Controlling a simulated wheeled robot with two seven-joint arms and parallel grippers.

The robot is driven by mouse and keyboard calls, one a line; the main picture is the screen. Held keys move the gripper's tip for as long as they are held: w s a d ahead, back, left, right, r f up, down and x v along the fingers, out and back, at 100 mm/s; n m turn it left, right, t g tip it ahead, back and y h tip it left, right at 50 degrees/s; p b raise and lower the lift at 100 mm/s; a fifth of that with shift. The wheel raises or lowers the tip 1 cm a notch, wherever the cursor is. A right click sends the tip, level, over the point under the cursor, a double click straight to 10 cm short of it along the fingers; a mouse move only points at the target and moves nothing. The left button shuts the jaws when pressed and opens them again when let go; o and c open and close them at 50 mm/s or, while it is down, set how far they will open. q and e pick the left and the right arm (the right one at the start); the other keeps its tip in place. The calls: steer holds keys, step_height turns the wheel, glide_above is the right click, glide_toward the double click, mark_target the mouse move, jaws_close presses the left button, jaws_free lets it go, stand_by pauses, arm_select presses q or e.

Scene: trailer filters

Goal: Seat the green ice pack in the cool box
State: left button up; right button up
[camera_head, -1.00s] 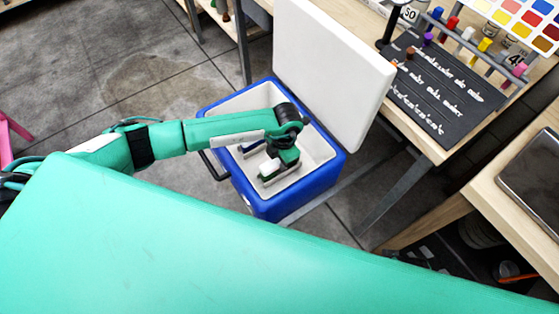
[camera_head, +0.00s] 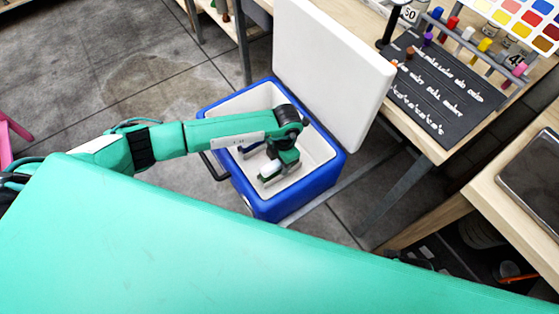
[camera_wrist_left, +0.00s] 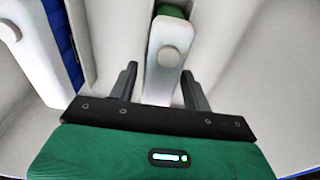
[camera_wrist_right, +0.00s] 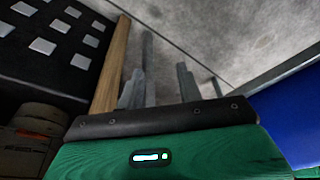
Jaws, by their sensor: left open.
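The cool box (camera_head: 302,198) is blue with a white inside and stands on the floor with its white lid (camera_head: 330,70) raised. My left gripper (camera_head: 276,172) reaches down into it. In the left wrist view the left gripper (camera_wrist_left: 160,78) is open, its fingers on either side of a white end piece with a round knob. Green shows behind that piece, on what looks like the green ice pack (camera_wrist_left: 171,11); the fingers look apart from it. Whether the pack sits fully down is hidden. My right gripper (camera_wrist_right: 160,85) is open and empty, seen only in its wrist view.
A blue pack (camera_wrist_left: 62,45) with a white knobbed end is beside the green one in the box. A workbench with a dark lettered board (camera_head: 440,95) and coloured pegs stands right of the lid. A second bench (camera_head: 515,200) is at the right. Floor left of the box is clear.

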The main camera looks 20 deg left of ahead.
arm_select(q)
step_height(320, 180, up, 12)
steer(key=w, duration=0.1)
steer(key=shift+d, duration=0.45)
arm_select(e)
step_height(320, 180, down, 2)
steer(key=shift+s, duration=0.15)
arm_select(q)
steer(key=shift+w, duration=0.1)
arm_select(e)
steer(key=shift+a+f, duration=0.1)
